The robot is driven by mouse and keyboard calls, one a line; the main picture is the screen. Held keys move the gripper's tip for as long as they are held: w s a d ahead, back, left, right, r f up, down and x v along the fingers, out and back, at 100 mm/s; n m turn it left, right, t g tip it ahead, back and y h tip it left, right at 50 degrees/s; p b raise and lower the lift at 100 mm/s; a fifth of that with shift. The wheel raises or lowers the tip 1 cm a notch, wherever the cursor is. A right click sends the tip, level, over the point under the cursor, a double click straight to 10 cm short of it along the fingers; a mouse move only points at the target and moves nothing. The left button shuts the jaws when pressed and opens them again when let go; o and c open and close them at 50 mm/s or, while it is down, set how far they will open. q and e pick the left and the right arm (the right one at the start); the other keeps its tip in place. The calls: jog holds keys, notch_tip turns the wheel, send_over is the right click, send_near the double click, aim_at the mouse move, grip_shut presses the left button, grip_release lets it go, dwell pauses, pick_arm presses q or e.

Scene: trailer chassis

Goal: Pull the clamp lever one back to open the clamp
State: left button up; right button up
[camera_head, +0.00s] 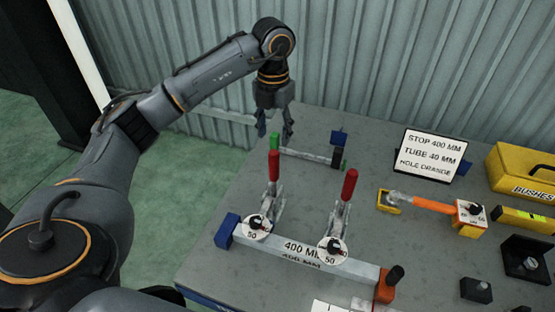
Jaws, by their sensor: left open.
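Two toggle clamps with red levers stand on the grey table. The left clamp lever (274,166) and the right clamp lever (349,185) both point upright. Each clamp has a round white disc marked 50 at its base, above a grey bar (355,268) labelled 400 MM. My left gripper (275,136) is open and empty, fingers pointing down, above the table's far left corner. In the picture it is just above the left lever's tip and appears to be behind it, apart from it. Which lever is number one is not marked. My right gripper is not in view.
A sign (431,155), an orange-handled tool (432,203) and a yellow BUSHES box (522,172) stand at the right. A corrugated wall (400,60) closes off the back.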

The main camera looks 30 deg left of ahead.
aim_at(274, 165)
pick_arm(q)
jog(key=f, duration=0.2)
jog(key=f+p, duration=0.1)
jog(key=f, duration=0.2)
jog(key=shift+s+f, duration=0.3)
jog(key=shift+s, duration=0.05)
jog(key=f+p, duration=0.1)
jog(key=f, duration=0.1)
jog(key=f+p, duration=0.1)
jog(key=f, duration=0.2)
jog(key=shift+w+f, duration=0.2)
jog(key=shift+f, duration=0.35)
jog(key=shift+c, duration=0.2)
grip_shut()
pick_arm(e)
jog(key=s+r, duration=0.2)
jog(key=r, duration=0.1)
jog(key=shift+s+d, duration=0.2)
